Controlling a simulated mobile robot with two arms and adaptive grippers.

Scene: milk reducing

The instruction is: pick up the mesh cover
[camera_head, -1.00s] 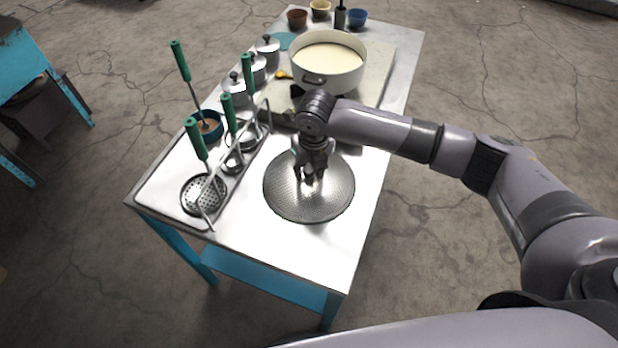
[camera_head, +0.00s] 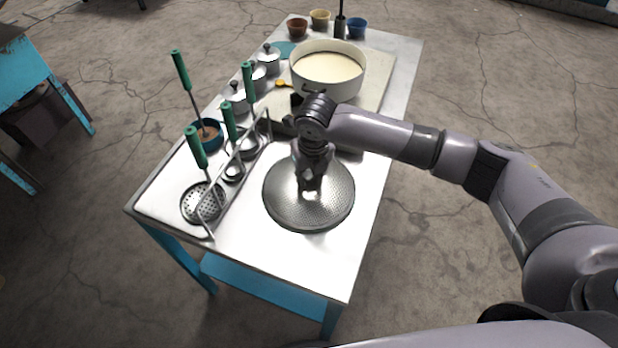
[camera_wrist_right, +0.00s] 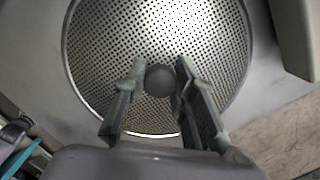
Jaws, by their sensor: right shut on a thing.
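The mesh cover (camera_head: 330,205) is a round, grey, perforated disc near the front of the metal table. It fills much of the right wrist view (camera_wrist_right: 110,45), with a round dark knob (camera_wrist_right: 159,80) at its middle. My right gripper (camera_head: 310,187) points down over the centre of the cover. In the right wrist view its two fingers (camera_wrist_right: 160,82) stand on either side of the knob, shut on it. The cover looks to be at or very near the table top; I cannot tell whether it is clear of it. My left gripper is not in view.
A white pot (camera_head: 328,75) of pale liquid stands behind my right arm. A rack (camera_head: 240,165) with green-handled ladles and a skimmer (camera_head: 203,202) is left of the cover. Lidded pots (camera_head: 268,62) and small bowls (camera_head: 297,27) stand farther back. The table's front is clear.

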